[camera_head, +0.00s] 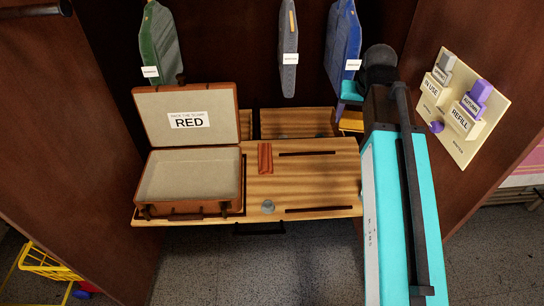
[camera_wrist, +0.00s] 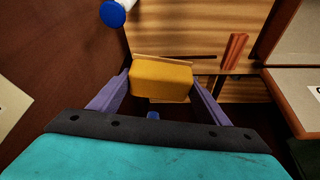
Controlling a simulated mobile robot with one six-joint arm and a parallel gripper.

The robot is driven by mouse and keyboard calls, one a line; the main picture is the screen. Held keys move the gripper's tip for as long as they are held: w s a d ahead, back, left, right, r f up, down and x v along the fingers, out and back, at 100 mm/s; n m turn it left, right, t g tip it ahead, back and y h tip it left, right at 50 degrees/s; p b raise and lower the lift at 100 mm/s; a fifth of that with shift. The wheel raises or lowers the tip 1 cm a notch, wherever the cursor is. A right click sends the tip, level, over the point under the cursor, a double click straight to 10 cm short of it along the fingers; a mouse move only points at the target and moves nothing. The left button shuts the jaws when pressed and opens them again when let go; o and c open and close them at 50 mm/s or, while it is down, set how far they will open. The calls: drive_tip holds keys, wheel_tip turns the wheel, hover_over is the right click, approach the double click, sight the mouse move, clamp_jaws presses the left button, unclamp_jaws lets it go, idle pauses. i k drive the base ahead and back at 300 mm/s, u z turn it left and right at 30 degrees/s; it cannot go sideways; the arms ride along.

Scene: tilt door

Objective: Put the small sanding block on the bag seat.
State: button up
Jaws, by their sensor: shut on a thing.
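My gripper (camera_wrist: 160,80) is shut on a yellow-orange block, which I take to be the small sanding block (camera_wrist: 161,77). It lies between the two purple fingers in the wrist view. In the head view the block (camera_head: 351,122) shows as a yellow patch at the right back of the wooden worktop, partly hidden by my arm. The block appears to be over or beside the worktop's edge; I cannot tell its height. No surface is marked as the bag seat, so I cannot tell which place it is.
An open brown case (camera_head: 190,180) labelled RED stands on the left of the worktop (camera_head: 300,185). The worktop has dark slots, a red-brown block (camera_head: 265,158) and a grey knob (camera_head: 268,206). Bags hang behind: green (camera_head: 160,45), grey (camera_head: 288,45), blue (camera_head: 343,40). A labelled panel (camera_head: 462,110) is right.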

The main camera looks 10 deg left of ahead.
sight(305, 181)
drive_tip(key=z, duration=0.2)
drive_tip(key=k, duration=0.7)
drive_tip(key=u, duration=1.15)
drive_tip(key=i, duration=1)
drive_tip(key=z, duration=0.05)
